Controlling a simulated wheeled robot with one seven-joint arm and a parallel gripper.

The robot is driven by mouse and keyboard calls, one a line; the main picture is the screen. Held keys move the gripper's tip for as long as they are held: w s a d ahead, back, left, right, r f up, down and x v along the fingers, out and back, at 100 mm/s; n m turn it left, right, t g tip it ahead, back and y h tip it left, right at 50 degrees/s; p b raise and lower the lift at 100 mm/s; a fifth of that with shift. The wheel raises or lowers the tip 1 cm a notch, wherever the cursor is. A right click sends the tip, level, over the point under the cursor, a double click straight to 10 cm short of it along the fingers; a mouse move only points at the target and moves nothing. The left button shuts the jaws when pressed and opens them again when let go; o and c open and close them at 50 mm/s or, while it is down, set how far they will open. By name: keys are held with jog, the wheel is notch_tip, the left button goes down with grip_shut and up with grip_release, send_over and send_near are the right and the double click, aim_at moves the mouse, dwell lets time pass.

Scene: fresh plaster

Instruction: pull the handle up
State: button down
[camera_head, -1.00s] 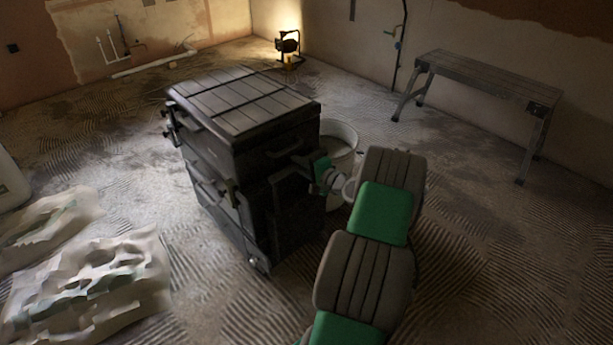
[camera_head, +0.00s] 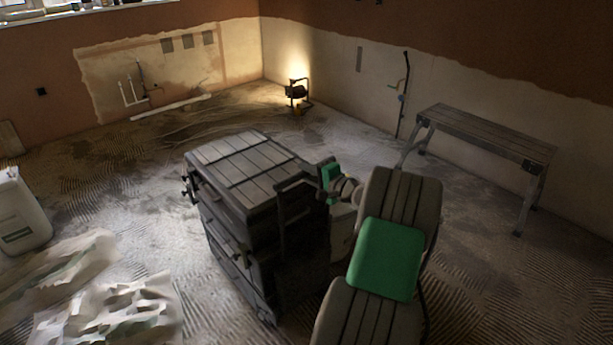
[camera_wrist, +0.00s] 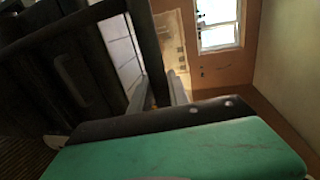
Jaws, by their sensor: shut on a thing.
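A dark rolling toolbox stack (camera_head: 232,215) with a slatted lid (camera_head: 245,165) stands upright left of my arm. Its black pull handle (camera_head: 284,208) is on the side facing my arm, its crossbar around the height of the lid's edge. My gripper (camera_head: 318,184) is at the handle's top, shut on it. In the wrist view, the handle (camera_wrist: 150,45) is a dark frame just beyond my gripper, with the dark box behind it at left. The exact contact between fingers and bar is partly hidden.
A pale bucket (camera_head: 342,228) stands behind the stack, partly hidden by my arm. A work bench (camera_head: 485,135) stands at right, a lit work lamp (camera_head: 298,92) at the back. Crumpled bags (camera_head: 105,310) and a white canister (camera_head: 22,215) lie left. Floor between is open.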

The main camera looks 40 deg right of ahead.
jog(key=shift+r, duration=0.3)
jog(key=c, duration=1.3)
grip_release()
jog(key=shift+o, duration=0.2)
jog(key=s+r, duration=0.1)
jog(key=s, duration=0.6)
jog(key=shift+s+r, duration=0.2)
jog(key=shift+s, duration=0.15)
